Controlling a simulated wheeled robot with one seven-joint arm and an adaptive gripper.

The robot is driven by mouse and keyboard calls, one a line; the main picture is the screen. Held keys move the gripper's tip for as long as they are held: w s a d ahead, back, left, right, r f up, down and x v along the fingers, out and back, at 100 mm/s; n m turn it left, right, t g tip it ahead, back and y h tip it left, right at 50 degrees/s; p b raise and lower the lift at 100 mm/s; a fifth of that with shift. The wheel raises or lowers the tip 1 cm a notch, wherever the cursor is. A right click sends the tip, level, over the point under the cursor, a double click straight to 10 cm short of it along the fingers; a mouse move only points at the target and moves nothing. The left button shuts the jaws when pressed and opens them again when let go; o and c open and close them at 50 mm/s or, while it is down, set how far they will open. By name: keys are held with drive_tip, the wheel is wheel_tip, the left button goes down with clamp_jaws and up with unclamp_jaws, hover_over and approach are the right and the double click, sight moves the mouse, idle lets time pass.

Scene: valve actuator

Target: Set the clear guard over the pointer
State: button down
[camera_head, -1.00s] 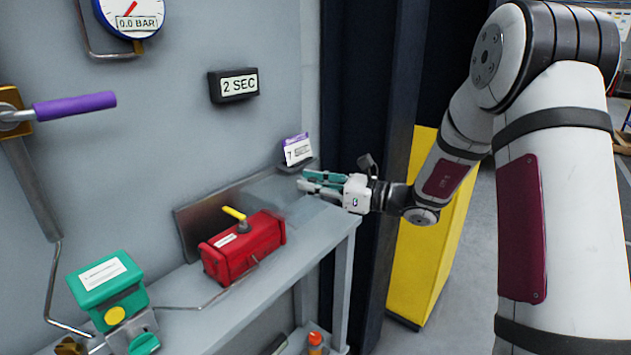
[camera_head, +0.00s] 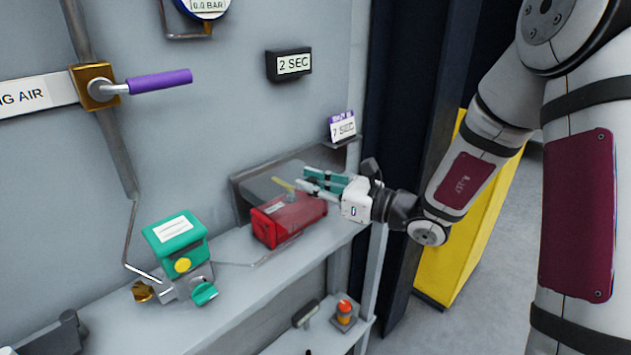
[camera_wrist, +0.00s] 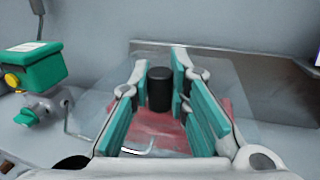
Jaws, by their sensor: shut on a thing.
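The red actuator box (camera_head: 290,220) sits on the grey shelf, with the yellow pointer (camera_head: 281,184) on top. My gripper (camera_head: 304,180) is above and beside the box's right part in the head view. It is shut on the black knob (camera_wrist: 160,90) of the clear guard (camera_wrist: 95,98), which shows as a faint see-through shape in the wrist view. Through it the red box (camera_wrist: 155,132) shows below. In the head view the guard overlaps the box and pointer. I cannot tell whether it touches the box. The pointer is not seen in the wrist view.
A green unit (camera_head: 175,238) with a yellow button stands left on the shelf (camera_head: 235,247). A metal plate (camera_head: 242,200) stands behind the box. A purple-handled lever (camera_head: 160,82) juts from the wall.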

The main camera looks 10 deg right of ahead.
drive_tip(key=shift+s+a, duration=0.2)
drive_tip(key=shift+a, duration=0.05)
drive_tip(key=c, duration=1.5)
unclamp_jaws()
drive_tip(key=shift+s+d, duration=0.2)
drive_tip(key=shift+d, duration=0.25)
drive_tip(key=v, duration=1.1)
drive_tip(key=shift+s, duration=0.1)
